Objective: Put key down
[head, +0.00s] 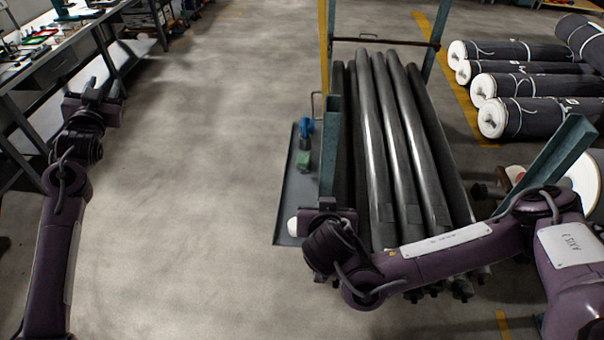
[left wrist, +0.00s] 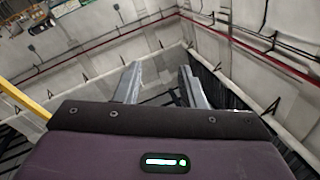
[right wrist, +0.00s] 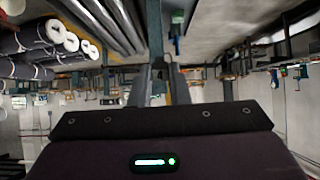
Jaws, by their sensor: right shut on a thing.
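My right gripper (head: 326,204) is at the near left corner of the cart, by the foot of its teal post. It also shows in the right wrist view (right wrist: 160,78), with its fingers close together. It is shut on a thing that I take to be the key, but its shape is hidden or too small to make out. My left gripper (head: 95,92) is beside the workbench, over the floor. In the left wrist view (left wrist: 160,82) its fingers are apart with nothing between them.
The cart carries long dark rolls (head: 390,140). Its grey side shelf (head: 287,205) holds a blue item (head: 305,127), a green item (head: 303,159) and a white round item (head: 292,226). Wrapped rolls (head: 535,85) lie at the right. A cluttered workbench (head: 60,55) stands left; the floor between is clear.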

